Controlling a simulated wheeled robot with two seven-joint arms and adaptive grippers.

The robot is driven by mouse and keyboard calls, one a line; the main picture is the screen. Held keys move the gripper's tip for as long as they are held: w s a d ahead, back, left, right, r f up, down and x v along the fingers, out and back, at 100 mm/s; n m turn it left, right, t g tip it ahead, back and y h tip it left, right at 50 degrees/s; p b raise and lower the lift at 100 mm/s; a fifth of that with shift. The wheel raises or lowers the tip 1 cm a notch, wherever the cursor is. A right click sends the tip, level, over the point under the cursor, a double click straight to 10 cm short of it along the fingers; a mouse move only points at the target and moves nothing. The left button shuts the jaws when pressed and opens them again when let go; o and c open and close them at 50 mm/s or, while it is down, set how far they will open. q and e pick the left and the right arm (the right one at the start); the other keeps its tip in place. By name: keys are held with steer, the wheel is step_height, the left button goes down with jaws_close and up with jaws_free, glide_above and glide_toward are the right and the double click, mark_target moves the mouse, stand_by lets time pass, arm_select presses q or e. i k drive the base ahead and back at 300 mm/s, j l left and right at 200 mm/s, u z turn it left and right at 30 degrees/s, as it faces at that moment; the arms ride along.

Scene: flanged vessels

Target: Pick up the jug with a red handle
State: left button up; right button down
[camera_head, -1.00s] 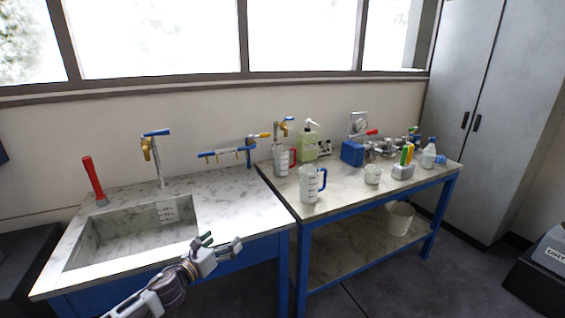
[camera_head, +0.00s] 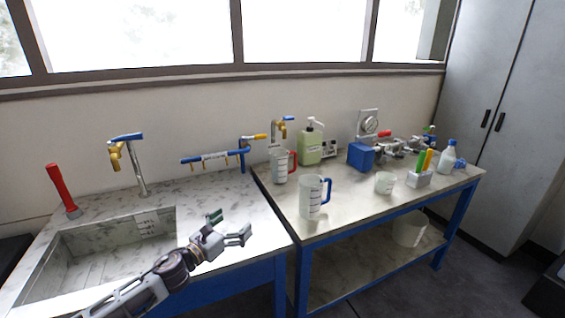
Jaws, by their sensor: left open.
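The jug with a red handle (camera_head: 279,165) stands upright near the back left of the right-hand table, with its handle on its right side. A second jug with a blue handle (camera_head: 311,198) stands in front of it and to the right. My left gripper (camera_head: 231,227) is open and empty, above the front edge of the sink counter. It is in front of and to the left of both jugs, apart from them. My right gripper is not in view.
The sink counter (camera_head: 232,204) has a tap (camera_head: 128,160) and a red-handled tool (camera_head: 62,188). On the right-hand table (camera_head: 352,208) stand a green pump bottle (camera_head: 311,146), a blue box (camera_head: 360,156), a small beaker (camera_head: 384,184) and a white bottle (camera_head: 447,156). A bucket (camera_head: 409,229) is on the shelf below.

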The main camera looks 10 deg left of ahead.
mark_target(279, 157)
steer(key=i, duration=1.25)
